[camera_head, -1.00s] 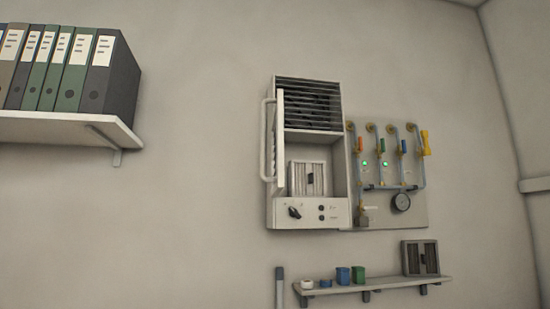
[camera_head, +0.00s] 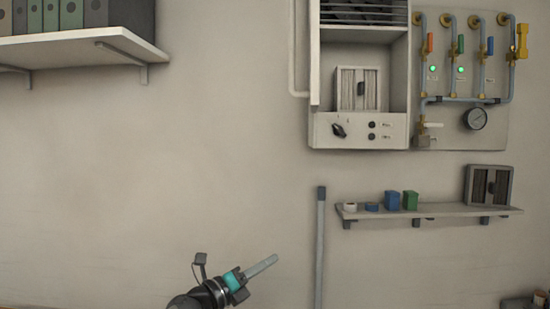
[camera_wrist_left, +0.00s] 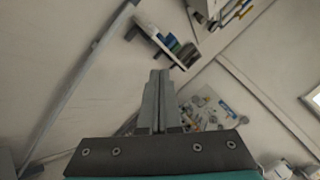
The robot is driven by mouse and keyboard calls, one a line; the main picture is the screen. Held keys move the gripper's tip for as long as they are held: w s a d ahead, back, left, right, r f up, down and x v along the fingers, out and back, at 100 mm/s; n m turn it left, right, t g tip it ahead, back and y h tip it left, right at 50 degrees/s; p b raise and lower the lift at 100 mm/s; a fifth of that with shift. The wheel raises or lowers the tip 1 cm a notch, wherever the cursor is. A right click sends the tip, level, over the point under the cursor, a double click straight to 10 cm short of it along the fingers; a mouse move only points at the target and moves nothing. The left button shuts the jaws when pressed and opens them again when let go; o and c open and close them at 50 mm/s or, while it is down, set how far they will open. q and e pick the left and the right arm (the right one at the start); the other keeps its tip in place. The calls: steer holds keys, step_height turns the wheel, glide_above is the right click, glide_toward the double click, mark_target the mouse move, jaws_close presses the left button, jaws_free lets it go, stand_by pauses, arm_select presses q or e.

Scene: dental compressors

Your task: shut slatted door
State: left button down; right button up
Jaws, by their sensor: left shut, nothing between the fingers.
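A pale wall cabinet (camera_head: 358,130) hangs at the upper right in the head view, cut off at the top. Its door (camera_head: 314,55) stands open at the left side, seen nearly edge-on, with a bar handle (camera_head: 292,60) on its outer face; its slats cannot be made out. Dark slats (camera_head: 362,17) show across the cabinet's upper part. A filter block (camera_head: 358,90) sits inside the open bay. My left gripper (camera_head: 272,261) is shut and empty, well below and left of the door. Its closed fingers also show in the left wrist view (camera_wrist_left: 157,100). My right gripper is out of view.
A panel of pipes and valves (camera_head: 490,125) adjoins the cabinet's right side. A grey upright pole (camera_head: 320,245) stands right of my gripper. A binder shelf (camera_head: 85,48) is upper left.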

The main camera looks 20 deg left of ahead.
arm_select(q)
steer(key=s+d+r+m+g+h+p, duration=0.1)
steer(key=s+r+m+g+h+p, duration=0.15)
steer(key=r+m, duration=0.9)
steer(key=s+d+r+m+g+h+p, duration=0.1)
steer(key=s+r+m+g, duration=0.35)
steer(key=r, duration=1.25)
steer(key=s+a+r+m+t+y+p, duration=0.1)
steer(key=s+a+r+m+t+y, duration=0.2)
steer(key=r, duration=0.4)
steer(key=s+a+r+m+t+y+p, duration=0.1)
steer(key=s+r+m, duration=0.25)
steer(key=r, duration=0.35)
steer(key=s+a+r+m+t+y+p, duration=0.1)
steer(key=s+a+r+m+t+y, duration=0.1)
steer(key=s+r+m, duration=0.3)
steer(key=d+r+p+x, duration=0.1)
steer(key=p+x, duration=0.3)
steer(key=x, duration=1)
steer(key=shift+s+d+r+n, duration=0.15)
steer(key=shift+d+r+n, duration=0.15)
steer(key=shift+d+n, duration=0.05)
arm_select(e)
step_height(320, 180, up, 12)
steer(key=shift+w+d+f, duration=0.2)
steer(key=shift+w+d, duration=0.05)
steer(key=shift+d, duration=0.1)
arm_select(q)
steer(key=shift+s+d, duration=0.1)
